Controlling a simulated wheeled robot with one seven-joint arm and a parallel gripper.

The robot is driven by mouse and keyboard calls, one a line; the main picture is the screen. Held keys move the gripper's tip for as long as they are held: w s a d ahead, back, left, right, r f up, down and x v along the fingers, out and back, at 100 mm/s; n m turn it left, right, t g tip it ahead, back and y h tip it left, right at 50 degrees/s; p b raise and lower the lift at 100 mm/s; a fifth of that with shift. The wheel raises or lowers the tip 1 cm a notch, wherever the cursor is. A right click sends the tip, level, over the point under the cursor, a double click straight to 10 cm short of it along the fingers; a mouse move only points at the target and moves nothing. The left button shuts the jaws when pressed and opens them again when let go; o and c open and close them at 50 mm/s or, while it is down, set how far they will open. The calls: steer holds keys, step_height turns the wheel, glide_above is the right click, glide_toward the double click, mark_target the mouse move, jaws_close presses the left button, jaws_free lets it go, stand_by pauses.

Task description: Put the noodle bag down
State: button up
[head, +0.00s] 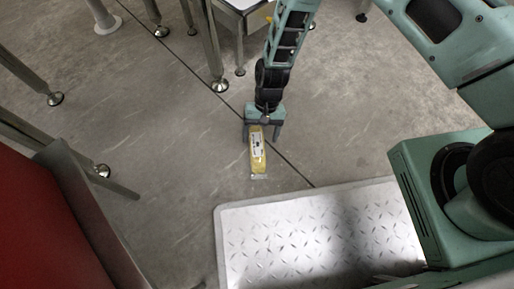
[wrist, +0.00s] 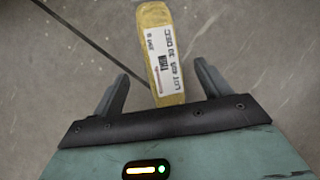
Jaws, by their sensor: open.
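The noodle bag (head: 257,158) is a narrow yellow pack with a white printed label and a clear end. It appears to lie on the grey floor, though any small gap beneath it cannot be judged. My gripper (head: 262,138) points down at the bag's upper end in the head view. In the wrist view the bag (wrist: 160,45) runs from the palm edge out past the fingertips. My gripper (wrist: 161,74) is open there, with a finger on each side and visible gaps between the fingers and the bag.
A white diamond-plate platform (head: 300,235) lies just below the bag in the head view. Metal legs (head: 213,50) with round feet stand at the upper left. A red panel (head: 45,230) fills the lower left. Bare floor surrounds the bag.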

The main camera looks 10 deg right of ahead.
mark_target(259, 142)
steer(key=b+x, duration=0.3)
steer(key=x, duration=0.1)
steer(key=shift+a+f+b, duration=0.2)
steer(key=shift+f+b, duration=0.05)
steer(key=shift+b, duration=0.05)
steer(key=shift+r, duration=0.1)
steer(key=c, duration=1.3)
